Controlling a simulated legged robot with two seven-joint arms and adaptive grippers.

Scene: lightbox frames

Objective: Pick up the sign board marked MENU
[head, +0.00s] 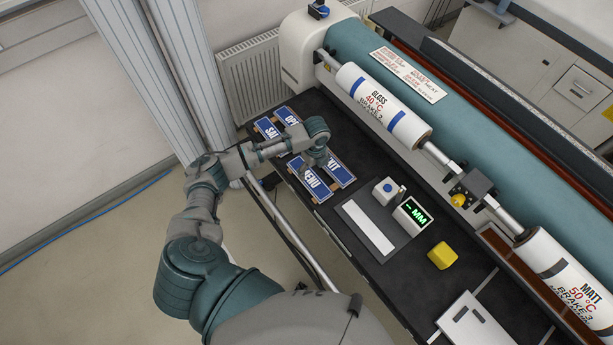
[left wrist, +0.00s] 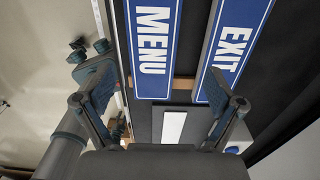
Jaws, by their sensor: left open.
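The MENU sign board (head: 311,182) is a blue plate with white letters and a white border, lying on the dark bench at the left end. In the left wrist view the MENU board (left wrist: 153,45) is upper centre, partly cut off by the top edge. My left gripper (head: 318,160) is above the signs, partly hiding them. In the left wrist view the gripper (left wrist: 160,108) is open and empty, its fingers spread wide on either side of the MENU board's lower end. The EXIT board (left wrist: 235,45) is beside it on the right, near the right finger. My right gripper is not in view.
Two more blue boards, SALE (head: 269,129) and OPEN (head: 290,118), lie behind. A small button box (head: 388,191), a display (head: 412,216), a white strip (head: 367,228) and a yellow block (head: 442,255) are to the right. The roller machine (head: 360,55) runs along the bench's far side.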

